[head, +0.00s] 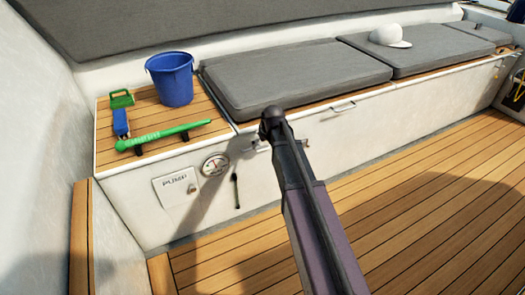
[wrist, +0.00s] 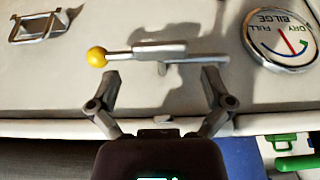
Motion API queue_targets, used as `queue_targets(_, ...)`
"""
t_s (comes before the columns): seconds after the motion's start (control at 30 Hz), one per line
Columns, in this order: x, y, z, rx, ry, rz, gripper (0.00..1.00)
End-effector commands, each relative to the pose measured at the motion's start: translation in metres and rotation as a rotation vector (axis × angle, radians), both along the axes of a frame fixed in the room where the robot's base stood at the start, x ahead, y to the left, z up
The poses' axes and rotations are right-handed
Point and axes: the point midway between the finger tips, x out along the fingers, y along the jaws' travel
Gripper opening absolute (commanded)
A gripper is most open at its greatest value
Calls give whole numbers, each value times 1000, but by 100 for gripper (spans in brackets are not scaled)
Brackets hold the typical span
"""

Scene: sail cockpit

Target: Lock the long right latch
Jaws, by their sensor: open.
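The long latch, a metal sliding bolt (wrist: 160,50) with a yellow ball knob (wrist: 97,57), is fixed to the pale locker front in the wrist view. Its rod lies across the picture, with the knob at the left end and a small tab below the middle. My gripper (wrist: 161,80) is open and empty, its fingers spread just below the bolt in the picture. I cannot tell whether they touch it. In the head view my dark arm hides the gripper and most of the bolt; a small metal part (head: 260,148) shows beside the arm.
A round bilge gauge (wrist: 282,40) is close to the bolt's right end. A metal frame-shaped fitting (wrist: 40,25) is at upper left. In the head view, a blue bucket (head: 170,80), green pump handle (head: 163,136) and grey cushions (head: 290,76) are on the bench; the wooden floor is clear.

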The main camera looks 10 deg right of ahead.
Motion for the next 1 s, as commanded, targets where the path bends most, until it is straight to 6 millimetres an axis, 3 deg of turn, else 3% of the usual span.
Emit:
queue_targets(0.3, 7, 2, -19, 0, 0, 0, 100)
queue_targets(0.77, 8, 2, -21, 0, 0, 0, 100)
queue_targets(1.0, 8, 2, -21, -1, 0, 1, 29)
